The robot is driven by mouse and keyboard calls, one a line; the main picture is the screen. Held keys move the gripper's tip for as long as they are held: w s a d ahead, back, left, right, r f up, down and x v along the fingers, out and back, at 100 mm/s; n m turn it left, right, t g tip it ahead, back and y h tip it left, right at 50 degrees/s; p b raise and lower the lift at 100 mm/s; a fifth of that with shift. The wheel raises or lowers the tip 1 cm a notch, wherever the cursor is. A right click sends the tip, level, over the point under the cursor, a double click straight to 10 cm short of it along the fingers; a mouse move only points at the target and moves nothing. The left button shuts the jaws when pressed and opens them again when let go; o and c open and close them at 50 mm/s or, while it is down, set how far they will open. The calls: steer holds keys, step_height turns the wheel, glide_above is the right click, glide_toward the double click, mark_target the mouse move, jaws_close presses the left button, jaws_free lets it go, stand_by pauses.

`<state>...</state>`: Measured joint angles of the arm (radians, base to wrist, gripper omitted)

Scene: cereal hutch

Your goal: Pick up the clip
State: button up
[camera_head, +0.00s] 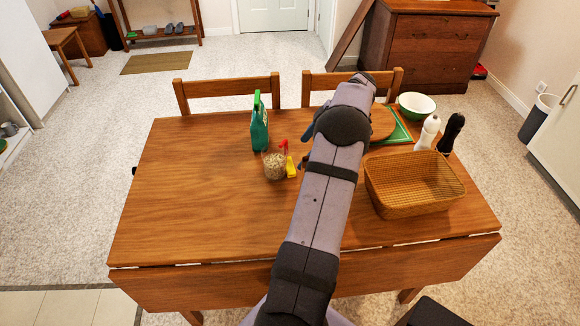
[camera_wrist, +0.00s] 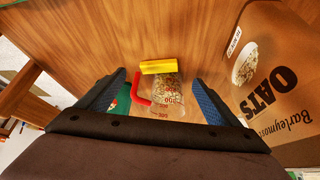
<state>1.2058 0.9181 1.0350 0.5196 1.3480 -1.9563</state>
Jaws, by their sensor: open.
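The clip (camera_head: 291,167) is a small yellow piece on the wooden table, right beside a clear measuring cup of oats (camera_head: 275,167) with a red handle. In the wrist view the yellow clip (camera_wrist: 158,66) lies crosswise just beyond the cup (camera_wrist: 168,88). My gripper (camera_wrist: 159,78) is open, with one blue-padded finger on each side of the view; the cup and the clip show between them. The gripper appears empty. In the head view my own arm hides most of the gripper.
An oats bag (camera_wrist: 275,85) is close to the right finger. A green container (camera_head: 260,130) stands behind the cup. A wicker basket (camera_head: 405,200), white bottle (camera_head: 428,132), black bottle (camera_head: 451,133) and bowl (camera_head: 417,105) are on the right. The table's left side is clear.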

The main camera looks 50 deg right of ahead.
mark_target(290, 165)
steer(key=shift+w+p+x, duration=0.15)
steer(key=shift+p+x, duration=0.35)
steer(key=shift+x, duration=0.95)
steer(key=shift+w+p+x, duration=0.15)
steer(key=shift+p+x, duration=0.3)
steer(key=shift+x, duration=1)
steer(key=shift+w+a+f, duration=0.25)
steer(key=shift+f, duration=0.3)
steer(key=c, duration=1.8)
